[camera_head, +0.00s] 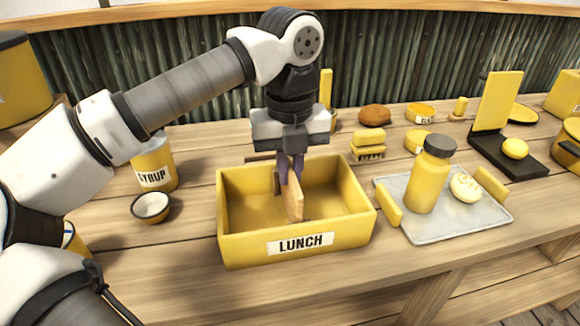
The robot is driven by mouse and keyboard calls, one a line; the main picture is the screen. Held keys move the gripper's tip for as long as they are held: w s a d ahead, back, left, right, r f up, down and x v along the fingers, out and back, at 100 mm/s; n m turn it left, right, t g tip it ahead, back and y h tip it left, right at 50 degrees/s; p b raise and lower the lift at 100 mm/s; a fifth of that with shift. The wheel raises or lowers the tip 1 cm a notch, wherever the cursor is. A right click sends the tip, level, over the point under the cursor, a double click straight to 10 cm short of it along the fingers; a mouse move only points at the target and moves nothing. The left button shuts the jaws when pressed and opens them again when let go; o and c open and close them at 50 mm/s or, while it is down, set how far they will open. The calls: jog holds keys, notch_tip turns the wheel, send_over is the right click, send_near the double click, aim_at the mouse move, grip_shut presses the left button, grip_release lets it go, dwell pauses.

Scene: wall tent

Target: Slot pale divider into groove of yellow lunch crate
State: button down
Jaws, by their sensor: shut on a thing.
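The yellow lunch crate (240,244) stands on the wooden counter in the middle of the head view, with a white LUNCH label on its front wall. My gripper (290,172) points down over the crate and is shut on the pale divider (294,198). The divider is a thin pale wood board, held upright inside the crate opening, seen nearly edge-on. Its upper part is hidden by the fingers. I cannot tell whether its lower edge touches the crate floor or sits in a groove; no groove shows clearly.
A grey tray (455,226) with a yellow bottle (428,180) and a bun stands close to the crate's right. A syrup can (155,165) and a small bowl (151,207) stand to the left. A brush (368,146) and several other items sit behind. The counter's front strip is clear.

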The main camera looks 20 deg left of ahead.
jog(key=shift+f, duration=0.2)
jog(key=shift+f+b, duration=0.35)
jog(key=shift+b, duration=0.2)
grip_release()
dwell(0.8)
jog(key=shift+r, duration=0.1)
dwell(0.7)
jog(key=shift+r+p, duration=3.1)
jog(key=shift+r, duration=1.35)
